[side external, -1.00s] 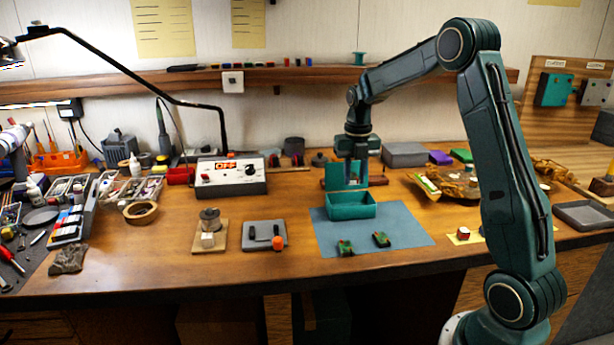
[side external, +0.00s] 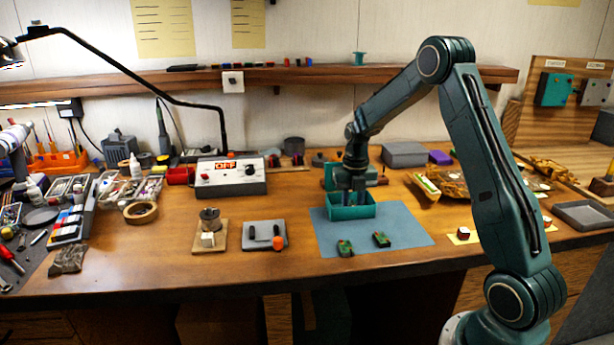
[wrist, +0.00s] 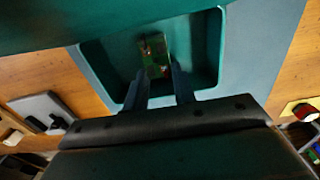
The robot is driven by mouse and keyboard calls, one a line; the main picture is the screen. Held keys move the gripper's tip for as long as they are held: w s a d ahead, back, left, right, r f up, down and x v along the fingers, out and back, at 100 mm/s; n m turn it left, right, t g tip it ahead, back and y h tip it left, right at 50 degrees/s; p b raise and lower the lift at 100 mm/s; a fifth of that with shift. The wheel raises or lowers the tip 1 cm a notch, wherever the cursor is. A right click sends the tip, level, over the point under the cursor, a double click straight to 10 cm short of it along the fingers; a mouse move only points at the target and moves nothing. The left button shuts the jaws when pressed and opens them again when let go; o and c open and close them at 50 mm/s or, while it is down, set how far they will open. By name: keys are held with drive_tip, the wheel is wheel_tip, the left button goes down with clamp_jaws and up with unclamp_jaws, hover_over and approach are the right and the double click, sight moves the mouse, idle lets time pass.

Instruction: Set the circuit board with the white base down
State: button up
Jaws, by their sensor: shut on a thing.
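My gripper (side external: 355,197) points down into the open teal box (side external: 362,213) on the blue-grey mat. In the wrist view, my gripper's fingertips (wrist: 158,82) are inside the box walls, shut on a small green circuit board (wrist: 153,52). The board is low in the box, near its floor; I cannot tell if it touches. I cannot make out a white base on it. The side view hides it behind the box wall. Two other green boards lie on the mat in front of the box, one at left (side external: 345,248) and one at right (side external: 381,239).
The box's raised lid (side external: 328,177) stands at its back. A yellow note (side external: 463,238) with a small red and white piece lies to the right.

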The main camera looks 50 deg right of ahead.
drive_tip(key=shift+f, duration=0.2)
drive_tip(key=shift+f, duration=0.15)
drive_tip(key=o, duration=0.9)
drive_tip(key=shift+o, duration=0.2)
wheel_tip(320, 180, up, 12)
drive_tip(key=shift+r, duration=0.2)
idle(0.6)
